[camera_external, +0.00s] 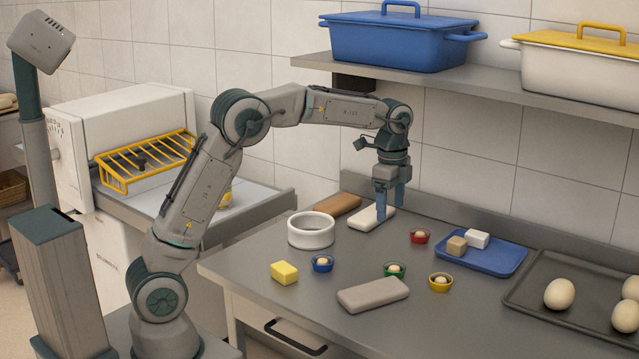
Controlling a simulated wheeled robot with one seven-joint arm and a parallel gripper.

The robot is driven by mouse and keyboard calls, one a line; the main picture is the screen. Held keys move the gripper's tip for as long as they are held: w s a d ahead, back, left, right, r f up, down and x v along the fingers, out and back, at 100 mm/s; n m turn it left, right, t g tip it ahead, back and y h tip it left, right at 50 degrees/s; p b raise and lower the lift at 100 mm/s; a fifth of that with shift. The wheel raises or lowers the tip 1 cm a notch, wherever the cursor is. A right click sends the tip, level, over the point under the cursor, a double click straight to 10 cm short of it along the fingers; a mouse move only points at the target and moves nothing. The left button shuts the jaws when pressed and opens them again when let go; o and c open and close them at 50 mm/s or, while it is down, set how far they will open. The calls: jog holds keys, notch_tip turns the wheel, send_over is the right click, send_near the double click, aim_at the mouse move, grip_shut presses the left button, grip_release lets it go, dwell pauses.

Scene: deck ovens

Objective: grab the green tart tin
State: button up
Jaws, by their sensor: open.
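The green tart tin (395,270) sits upright on the grey counter, with a pale round piece inside it. It stands between the blue tin (322,264) and the yellow tin (440,282), just behind a grey flat block (373,295). My gripper (390,207) points down with its blue fingers apart. It is above and behind the green tin, close to a white flat block (372,217), and nothing shows between the fingers. I cannot tell whether the fingers touch the white block.
A red tin (419,237) stands behind the green tin. Left are a white ring (311,231) and a yellow block (284,272). Right are a blue tray (478,262) with two cubes and a dark tray (530,307) with eggs. A shelf (470,88) hangs above.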

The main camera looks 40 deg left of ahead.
jog(key=shift+m, duration=0.5)
jog(key=f, duration=0.3)
jog(key=d+f, duration=0.1)
jog(key=f, duration=0.2)
jog(key=d+f, duration=0.1)
jog(key=f, duration=0.3)
jog(key=shift+w, duration=0.4)
jog(key=shift+a+f, duration=0.15)
jog(key=shift+f, duration=2.85)
jog(key=c, duration=1)
